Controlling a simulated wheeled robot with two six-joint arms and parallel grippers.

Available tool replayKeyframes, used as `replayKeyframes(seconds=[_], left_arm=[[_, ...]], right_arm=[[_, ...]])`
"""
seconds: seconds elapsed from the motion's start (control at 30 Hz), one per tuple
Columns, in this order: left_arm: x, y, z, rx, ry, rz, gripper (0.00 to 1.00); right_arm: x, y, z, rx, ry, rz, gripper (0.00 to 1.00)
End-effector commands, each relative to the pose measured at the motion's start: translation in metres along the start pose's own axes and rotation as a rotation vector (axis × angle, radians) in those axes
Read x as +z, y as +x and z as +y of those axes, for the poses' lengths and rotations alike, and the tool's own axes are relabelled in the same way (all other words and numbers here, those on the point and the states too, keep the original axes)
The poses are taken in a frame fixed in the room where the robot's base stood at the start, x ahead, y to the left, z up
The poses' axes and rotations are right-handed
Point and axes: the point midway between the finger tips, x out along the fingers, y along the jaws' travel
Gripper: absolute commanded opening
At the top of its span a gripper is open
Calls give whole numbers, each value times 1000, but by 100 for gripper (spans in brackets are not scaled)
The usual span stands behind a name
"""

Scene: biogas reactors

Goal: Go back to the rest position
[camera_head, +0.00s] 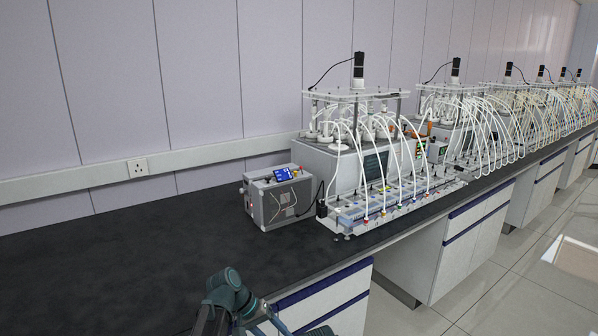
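Neither gripper shows in the head view. Only teal and dark links of one of my arms show at the bottom, in front of the bench edge. I cannot tell which arm they belong to. The nearest biogas reactor (337,164) is a grey box with a clear top plate, a black stirrer motor and many white tubes. It stands on the black bench top (120,262), to the right of and beyond my arm links. A small grey control box (278,200) with a lit blue screen stands just left of it.
More reactors with stirrers and tubes (480,125) line the bench towards the far right. A wall socket (137,167) is at the back left. The left part of the bench top is bare. White cabinets (445,245) stand under the bench, with open tiled floor (530,270) at right.

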Motion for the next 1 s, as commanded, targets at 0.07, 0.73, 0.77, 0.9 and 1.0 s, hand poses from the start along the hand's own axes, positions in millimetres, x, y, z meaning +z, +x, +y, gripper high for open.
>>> replayKeyframes(seconds=[0.07,0.73,0.77,0.9,1.0], left_arm=[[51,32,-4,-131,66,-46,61],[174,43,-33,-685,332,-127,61],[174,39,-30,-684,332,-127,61],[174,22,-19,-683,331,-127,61],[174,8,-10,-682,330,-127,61]], right_arm=[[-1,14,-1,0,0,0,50],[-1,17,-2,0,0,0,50],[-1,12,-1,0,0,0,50],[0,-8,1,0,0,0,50],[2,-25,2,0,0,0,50]])
